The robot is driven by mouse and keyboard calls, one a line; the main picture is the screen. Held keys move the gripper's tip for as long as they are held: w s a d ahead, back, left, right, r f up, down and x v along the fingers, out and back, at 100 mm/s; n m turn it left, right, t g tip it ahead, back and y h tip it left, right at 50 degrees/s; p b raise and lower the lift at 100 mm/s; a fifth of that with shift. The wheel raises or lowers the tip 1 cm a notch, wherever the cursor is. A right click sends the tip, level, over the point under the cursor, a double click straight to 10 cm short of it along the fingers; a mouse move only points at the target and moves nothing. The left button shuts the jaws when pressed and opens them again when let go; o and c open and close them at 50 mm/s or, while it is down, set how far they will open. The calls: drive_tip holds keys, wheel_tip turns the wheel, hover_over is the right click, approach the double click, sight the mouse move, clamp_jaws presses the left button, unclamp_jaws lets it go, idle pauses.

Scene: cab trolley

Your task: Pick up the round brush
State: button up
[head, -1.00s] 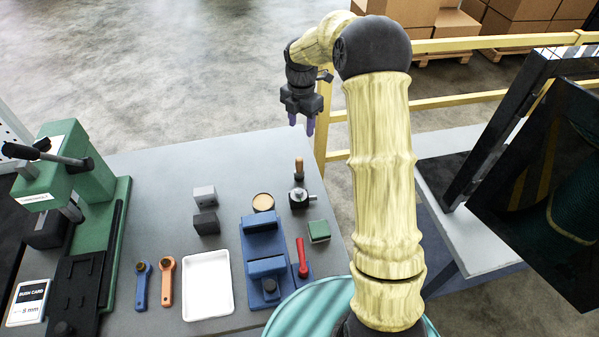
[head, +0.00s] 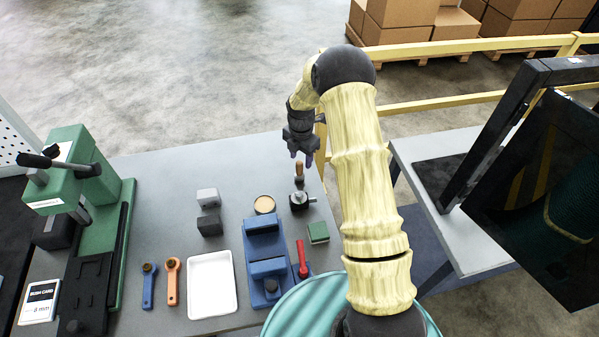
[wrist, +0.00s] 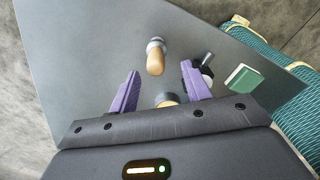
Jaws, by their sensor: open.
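The round brush (head: 299,169) stands upright on the grey table (head: 160,190), its wooden handle pointing up. In the wrist view the brush (wrist: 155,62) shows its handle end and a grey collar, between and beyond the purple fingers. My gripper (head: 301,155) is just above the handle in the head view, pointing down. In the wrist view my gripper (wrist: 160,74) is open with nothing between its fingertips. I cannot tell the exact height gap. The brush's lower end is partly hidden by its handle and nearby parts.
A black device with a silver knob (head: 301,199) is close to the brush. A green block (head: 318,232), a tan disc (head: 264,204), a blue vise (head: 262,245) and a red-handled tool (head: 302,262) stand nearby. A yellow rail (head: 440,104) runs behind.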

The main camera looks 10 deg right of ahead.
sight(299, 162)
drive_tip(key=shift+f, duration=0.2)
drive_tip(key=shift+a+f+p, duration=0.15)
drive_tip(key=shift+f+p, duration=0.5)
drive_tip(key=shift+p, duration=0.15)
drive_tip(key=shift+w+f+p, duration=0.15)
drive_tip(key=shift+f+p, duration=0.3)
drive_tip(key=shift+f, duration=0.5)
drive_tip(key=shift+w+f+p, duration=0.1)
drive_tip(key=shift+f+p, duration=0.3)
drive_tip(key=shift+f, duration=0.55)
drive_tip(key=shift+c, duration=0.2)
clamp_jaws()
